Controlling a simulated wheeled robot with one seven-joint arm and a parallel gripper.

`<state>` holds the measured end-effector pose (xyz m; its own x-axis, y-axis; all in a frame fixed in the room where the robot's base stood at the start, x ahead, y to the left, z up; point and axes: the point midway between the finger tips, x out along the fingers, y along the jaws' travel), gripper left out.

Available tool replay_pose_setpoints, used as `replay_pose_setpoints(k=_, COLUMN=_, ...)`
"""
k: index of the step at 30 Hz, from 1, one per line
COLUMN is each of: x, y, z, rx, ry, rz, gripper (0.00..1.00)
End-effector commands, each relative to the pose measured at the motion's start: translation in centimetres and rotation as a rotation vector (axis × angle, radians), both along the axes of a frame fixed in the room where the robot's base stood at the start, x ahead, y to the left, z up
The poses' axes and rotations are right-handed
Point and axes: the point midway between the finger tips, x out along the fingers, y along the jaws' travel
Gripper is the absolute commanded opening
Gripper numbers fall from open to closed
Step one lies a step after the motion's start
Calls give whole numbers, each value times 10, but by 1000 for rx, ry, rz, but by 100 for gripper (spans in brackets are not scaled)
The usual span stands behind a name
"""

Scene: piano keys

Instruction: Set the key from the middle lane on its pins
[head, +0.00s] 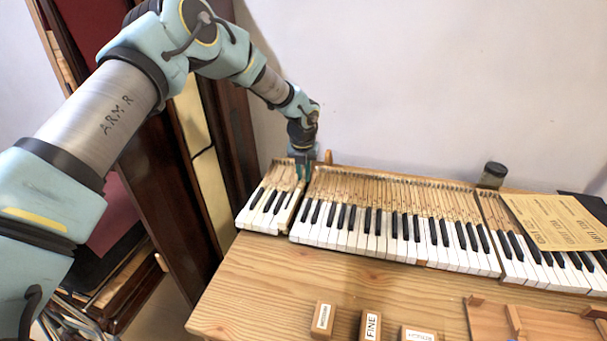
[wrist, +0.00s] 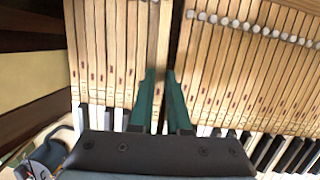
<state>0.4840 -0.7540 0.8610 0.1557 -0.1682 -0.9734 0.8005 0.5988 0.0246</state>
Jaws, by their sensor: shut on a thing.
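My gripper (head: 303,172) is at the back of the keyboard, over the boundary between the short left key section (head: 262,205) and the long middle section (head: 390,215). In the wrist view, its two teal fingers (wrist: 161,95) point down among the wooden key shafts. They are shut on a narrow wooden key (wrist: 154,45) whose shaft runs between them. The key's front end is hidden behind the gripper body, and I cannot tell whether it sits down on its pins. Round metal pin heads (wrist: 240,24) line the back of the section to the right.
Labelled wooden blocks (head: 370,325) stand on the table (head: 260,275) in front. A wooden tray with dividers (head: 535,325) is at the front right. A card (head: 553,220) lies over the right keys, and a dark jar (head: 492,175) stands behind. The front left tabletop is clear.

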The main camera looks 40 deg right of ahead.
Motion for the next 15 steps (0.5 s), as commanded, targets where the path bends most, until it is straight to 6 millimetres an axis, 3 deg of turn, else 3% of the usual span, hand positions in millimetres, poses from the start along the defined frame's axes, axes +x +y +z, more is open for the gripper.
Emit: replay_pose_setpoints(k=15, x=0, y=0, z=-8, rx=-1, ry=-1, rz=0, gripper=0)
